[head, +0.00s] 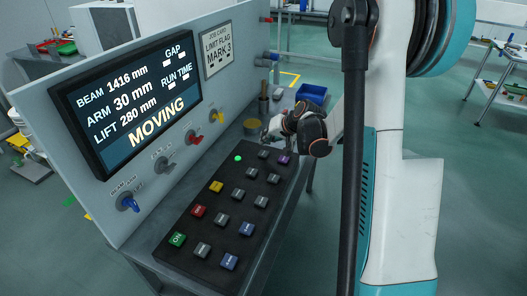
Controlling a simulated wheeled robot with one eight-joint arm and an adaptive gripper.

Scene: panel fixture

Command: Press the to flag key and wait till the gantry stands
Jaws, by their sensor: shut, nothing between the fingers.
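The black key panel (185,262) lies on the bench with several coloured and grey keys; most labels are too small to read, so I cannot tell which is the to flag key. A green lamp (238,158) is lit near its far left corner. The display (130,95) reads BEAM 1416 mm, ARM 30 mm, LIFT 280 mm and MOVING; GAP and RUN TIME show dashes. My gripper (267,141) is shut and empty at the far end of the panel, near a grey key (263,154) and the purple key (284,159). I cannot tell whether it touches one.
The job card (217,50) reads LIMIT FLAG MARK 3. Blue, red and yellow-handled switches (129,203) stick out along the upright panel. The gantry is not identifiable in view.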

